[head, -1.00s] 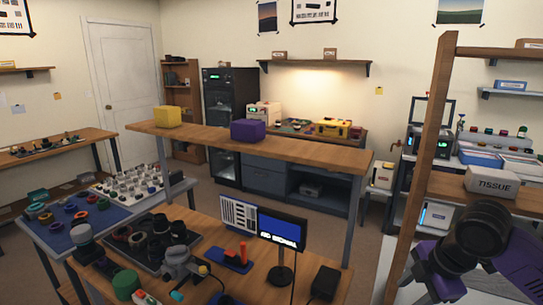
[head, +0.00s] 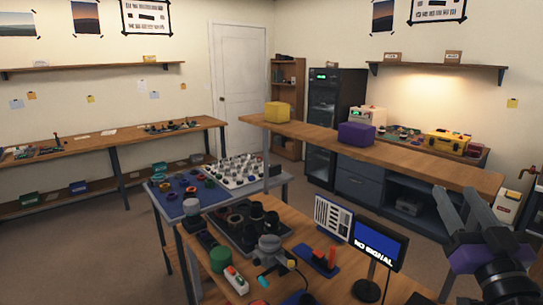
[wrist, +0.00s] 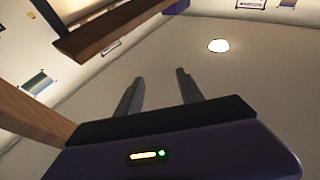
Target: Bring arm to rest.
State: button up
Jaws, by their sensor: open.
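My gripper (head: 459,208) is at the right of the head view, with its grey fingers pointing up above its purple and black wrist. The fingers stand apart with nothing between them. In the wrist view my gripper (wrist: 160,92) also shows two separate fingers with only ceiling and wall beyond them. It touches nothing that I can see.
The wooden workbench (head: 330,290) holds lens parts, a monitor (head: 376,240) and tools. A raised shelf (head: 420,172) with a yellow box (head: 277,111) and a purple box (head: 356,134) runs behind it. Open floor (head: 110,260) lies at the left.

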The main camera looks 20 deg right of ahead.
jog(key=s+a+f+n+g+y, duration=0.2)
jog(key=s+a+f+g+y, duration=0.1)
jog(key=s+a+f, duration=0.9)
jog(key=s+a+f+n+g+y, duration=0.2)
jog(key=s+a+f+y, duration=0.3)
jog(key=s+a+f, duration=0.8)
jog(key=s+f+g, duration=0.1)
jog(key=s+f, duration=0.1)
jog(key=s, duration=0.3)
jog(key=shift+f, duration=0.4)
jog(key=shift+a, duration=0.1)
